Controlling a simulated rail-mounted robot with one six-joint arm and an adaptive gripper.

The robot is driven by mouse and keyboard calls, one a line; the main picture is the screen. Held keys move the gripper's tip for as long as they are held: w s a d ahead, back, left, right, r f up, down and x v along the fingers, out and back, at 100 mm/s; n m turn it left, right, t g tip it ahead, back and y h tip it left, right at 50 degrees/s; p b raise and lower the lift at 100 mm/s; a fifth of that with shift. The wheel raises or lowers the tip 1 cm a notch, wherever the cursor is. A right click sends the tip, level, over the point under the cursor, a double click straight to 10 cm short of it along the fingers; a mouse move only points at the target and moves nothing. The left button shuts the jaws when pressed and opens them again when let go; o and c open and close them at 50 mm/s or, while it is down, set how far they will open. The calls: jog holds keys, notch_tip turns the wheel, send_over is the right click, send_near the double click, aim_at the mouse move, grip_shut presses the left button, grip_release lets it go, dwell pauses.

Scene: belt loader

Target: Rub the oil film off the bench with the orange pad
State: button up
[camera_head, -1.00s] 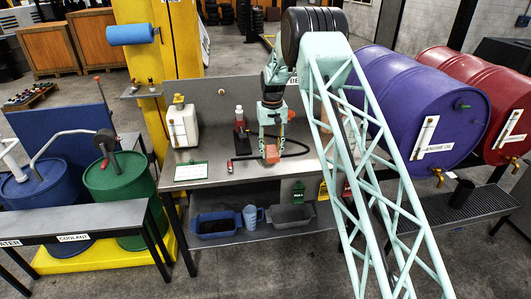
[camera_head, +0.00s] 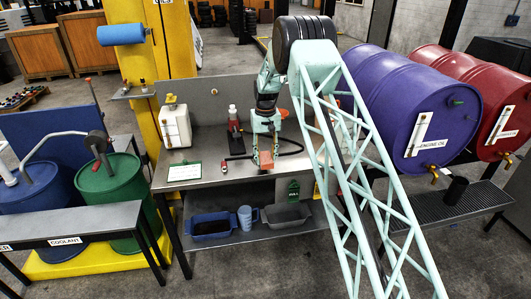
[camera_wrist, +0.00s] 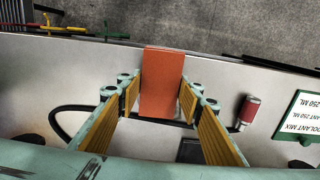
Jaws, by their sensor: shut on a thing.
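My gripper (camera_head: 265,148) is shut on the orange pad (camera_head: 266,160), which hangs below the fingers near the front edge of the grey bench (camera_head: 210,150). In the wrist view the pad (camera_wrist: 162,85) sits between the yellow-lined fingers of my gripper (camera_wrist: 163,95), its far end reaching the bench's front edge. I cannot tell whether the pad touches the bench top. No oil film can be made out on the bench in either view; the area under the pad and gripper is hidden.
A black hose with a red end (camera_wrist: 250,110) curves across the bench close by. A green-framed card (camera_head: 184,171) lies at the left front. A white jug (camera_head: 175,127) and red bottle stand (camera_head: 234,130) stand behind. Blue and grey trays (camera_head: 212,226) are on the shelf below.

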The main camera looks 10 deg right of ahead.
jog(key=shift+f+b, duration=0.45)
jog(key=shift+f, duration=1.2)
jog(key=shift+w+f, duration=0.1)
jog(key=shift+w, duration=0.05)
jog(key=shift+c, duration=0.2)
jog(key=shift+w+f+p, duration=0.1)
jog(key=shift+w+p, duration=0.55)
jog(key=shift+w, duration=2.25)
jog(key=shift+c, duration=0.2)
jog(key=shift+w, duration=0.7)
jog(key=shift+w+f, duration=0.1)
jog(key=shift+w, duration=0.5)
jog(key=shift+w+p, duration=0.35)
jog(key=shift+w, duration=0.6)
